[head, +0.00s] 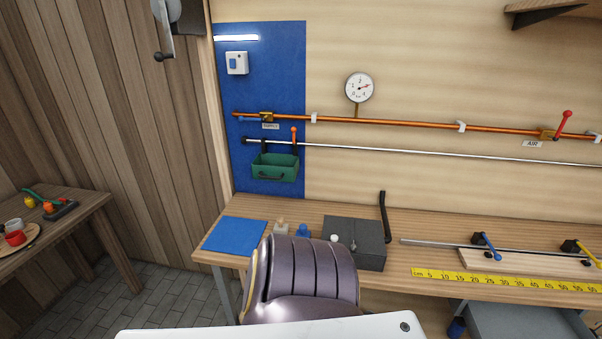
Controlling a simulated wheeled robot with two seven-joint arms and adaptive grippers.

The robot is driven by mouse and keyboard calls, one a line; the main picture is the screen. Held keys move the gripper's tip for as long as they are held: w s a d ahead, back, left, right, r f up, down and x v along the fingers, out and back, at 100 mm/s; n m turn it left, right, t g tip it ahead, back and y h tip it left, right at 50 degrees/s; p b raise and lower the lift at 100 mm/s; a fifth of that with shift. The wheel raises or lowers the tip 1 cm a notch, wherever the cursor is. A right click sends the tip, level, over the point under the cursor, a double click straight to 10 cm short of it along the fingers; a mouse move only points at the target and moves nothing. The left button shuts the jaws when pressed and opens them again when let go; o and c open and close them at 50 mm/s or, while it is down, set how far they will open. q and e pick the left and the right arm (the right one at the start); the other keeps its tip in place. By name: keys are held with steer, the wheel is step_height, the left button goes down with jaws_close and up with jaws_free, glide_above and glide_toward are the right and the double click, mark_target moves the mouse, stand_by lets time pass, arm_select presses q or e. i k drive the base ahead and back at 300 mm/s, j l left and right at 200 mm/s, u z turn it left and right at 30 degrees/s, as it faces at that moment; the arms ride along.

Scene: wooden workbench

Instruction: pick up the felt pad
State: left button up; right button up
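A flat blue square pad (235,234), which looks like the felt pad, lies on the left end of the wooden workbench (400,224). Its near right corner is close to a large ribbed dark part in front of the bench. Nothing lies on the pad. Neither of my grippers shows in the head view, so I cannot see where they are relative to it.
Right of the pad stand small items, including a blue one (303,230), and a dark grey block (357,241). A yellow ruler (500,281) and a board with clamps (530,262) lie further right. A green bin (275,168) hangs behind.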

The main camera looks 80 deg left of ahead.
mark_target(281, 228)
steer(key=u, duration=3)
